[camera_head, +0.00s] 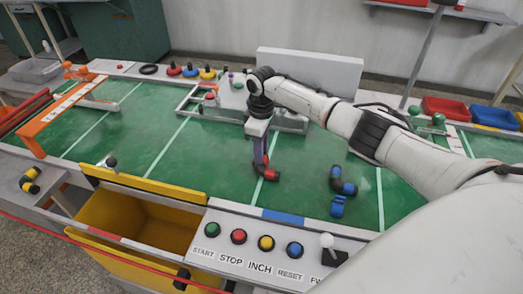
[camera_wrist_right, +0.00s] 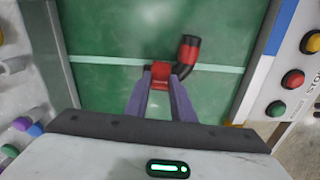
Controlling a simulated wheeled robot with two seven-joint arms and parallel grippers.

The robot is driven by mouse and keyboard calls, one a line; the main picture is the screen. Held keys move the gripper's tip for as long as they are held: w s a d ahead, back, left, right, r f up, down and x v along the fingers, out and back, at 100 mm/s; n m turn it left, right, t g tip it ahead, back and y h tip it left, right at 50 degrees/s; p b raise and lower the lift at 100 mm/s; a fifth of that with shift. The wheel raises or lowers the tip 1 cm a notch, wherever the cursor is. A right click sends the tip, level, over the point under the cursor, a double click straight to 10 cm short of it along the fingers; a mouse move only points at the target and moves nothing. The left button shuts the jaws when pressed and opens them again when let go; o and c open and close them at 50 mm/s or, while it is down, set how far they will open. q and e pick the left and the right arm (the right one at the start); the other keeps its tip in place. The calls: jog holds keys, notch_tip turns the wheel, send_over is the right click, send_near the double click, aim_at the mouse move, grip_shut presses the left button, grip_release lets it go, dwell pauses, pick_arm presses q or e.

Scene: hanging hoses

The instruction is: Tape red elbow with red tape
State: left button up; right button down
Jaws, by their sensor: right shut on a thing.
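The red elbow (camera_head: 270,175), a black bent pipe with red bands, is at the middle of the green table. It also shows in the right wrist view (camera_wrist_right: 189,62), with one arm of its bend pointing away from me. My left gripper is not in view.
A blue-banded elbow (camera_head: 343,181) and a small blue piece (camera_head: 338,207) lie to the right. A yellow bin (camera_head: 140,222) and a button panel (camera_head: 265,246) line the front edge. An orange frame (camera_head: 60,108) stands at left. The green surface left of my gripper is clear.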

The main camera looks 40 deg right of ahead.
jog(key=shift+s+a+f, duration=0.1)
jog(key=shift+s+f, duration=0.25)
jog(key=shift+f, duration=0.45)
jog(key=c, duration=1.4)
grip_release()
jog(key=shift+f, duration=0.1)
jog(key=shift+c, duration=0.2)
jog(key=r, duration=1.2)
jog(key=shift+w+d, duration=0.25)
jog(key=shift+w, duration=0.15)
